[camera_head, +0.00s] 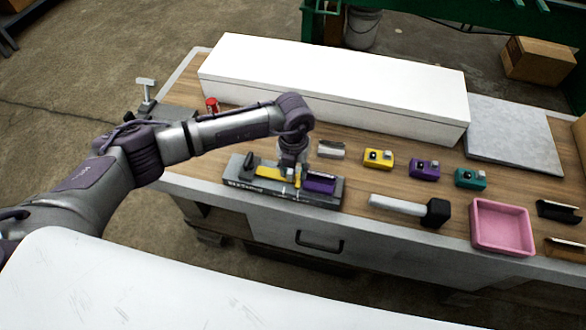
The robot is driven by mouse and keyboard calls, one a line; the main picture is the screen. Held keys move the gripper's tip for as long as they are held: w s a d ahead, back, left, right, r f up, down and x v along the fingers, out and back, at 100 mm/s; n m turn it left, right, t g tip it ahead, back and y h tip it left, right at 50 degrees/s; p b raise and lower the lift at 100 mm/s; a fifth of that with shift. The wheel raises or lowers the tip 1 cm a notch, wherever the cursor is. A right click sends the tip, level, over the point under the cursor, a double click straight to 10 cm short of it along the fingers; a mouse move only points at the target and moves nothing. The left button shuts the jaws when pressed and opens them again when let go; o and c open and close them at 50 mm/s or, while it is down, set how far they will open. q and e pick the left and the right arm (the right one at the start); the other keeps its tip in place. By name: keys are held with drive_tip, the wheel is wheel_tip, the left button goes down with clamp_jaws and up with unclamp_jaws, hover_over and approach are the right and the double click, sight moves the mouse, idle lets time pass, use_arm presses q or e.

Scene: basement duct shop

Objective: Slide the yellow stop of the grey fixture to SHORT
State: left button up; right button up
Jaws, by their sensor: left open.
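The grey fixture (326,202) lies along the front edge of the workbench, with pale lettering on its front face too small to read. Yellow shows on its left half (268,172), with a small upright yellow part under my gripper. I cannot tell which of these is the stop. A purple piece (320,184) sits in the right part of the fixture. My left gripper (292,178) is open and points down over the middle of the fixture, at the yellow. Its fingers hide part of the yellow, and I cannot tell whether they touch it. My right gripper is not in view.
A long white box (330,85) stands behind the fixture. Yellow (378,159), purple (424,169) and teal (470,178) blocks stand to the right. A black-headed mallet (411,209) and a pink tray (502,253) lie nearer the front. A red can (212,105) is behind my arm.

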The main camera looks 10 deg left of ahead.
use_arm(q)
drive_tip(key=shift+a+r, duration=0.1)
drive_tip(key=shift+r, duration=0.3)
wheel_tip(320, 180, up, 11)
idle(0.5)
